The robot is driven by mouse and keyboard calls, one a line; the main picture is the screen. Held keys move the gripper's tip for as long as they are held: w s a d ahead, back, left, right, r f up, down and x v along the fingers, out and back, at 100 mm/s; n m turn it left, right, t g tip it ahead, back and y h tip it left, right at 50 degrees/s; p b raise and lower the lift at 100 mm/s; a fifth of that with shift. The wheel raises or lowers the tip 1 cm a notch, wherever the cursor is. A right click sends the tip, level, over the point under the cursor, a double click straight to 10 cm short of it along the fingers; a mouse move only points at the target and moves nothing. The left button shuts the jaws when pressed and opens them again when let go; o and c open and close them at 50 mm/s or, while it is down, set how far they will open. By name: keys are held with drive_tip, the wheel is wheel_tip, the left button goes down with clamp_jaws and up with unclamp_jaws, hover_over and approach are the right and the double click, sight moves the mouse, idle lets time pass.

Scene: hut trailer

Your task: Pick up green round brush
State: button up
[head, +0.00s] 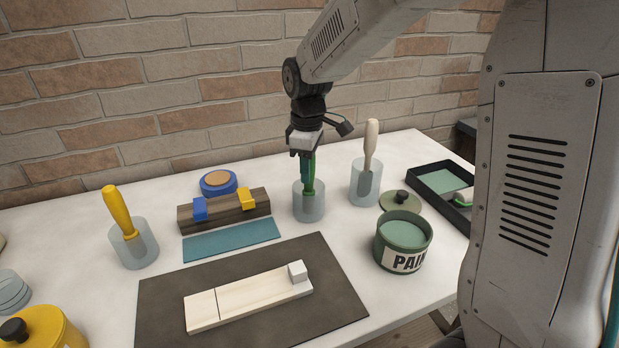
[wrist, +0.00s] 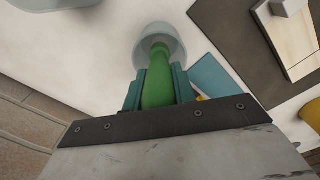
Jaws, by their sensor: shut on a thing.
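The green round brush (head: 311,178) stands handle up in a clear cup (head: 309,207) near the middle of the table in the head view. My gripper (head: 307,160) points down above that cup and is shut on the brush's handle. In the wrist view the green brush (wrist: 158,88) lies between the two teal fingers of my gripper (wrist: 157,90). The cup (wrist: 157,38) shows just beyond the fingertips. The brush's lower end is inside the cup, and its bristles are not clear to see.
A cup with a cream-handled tool (head: 371,145) stands to the right, near a green paint can (head: 403,243) and a black tray (head: 432,182). A wooden block with clips (head: 223,211) and a yellow-handled tool (head: 118,211) are left. A dark mat (head: 340,290) lies in front. A brick wall (head: 130,90) rises behind.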

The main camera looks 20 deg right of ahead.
drive_tip(key=shift+r, duration=0.1)
wheel_tip(320, 180, up, 28)
idle(0.4)
idle(1.3)
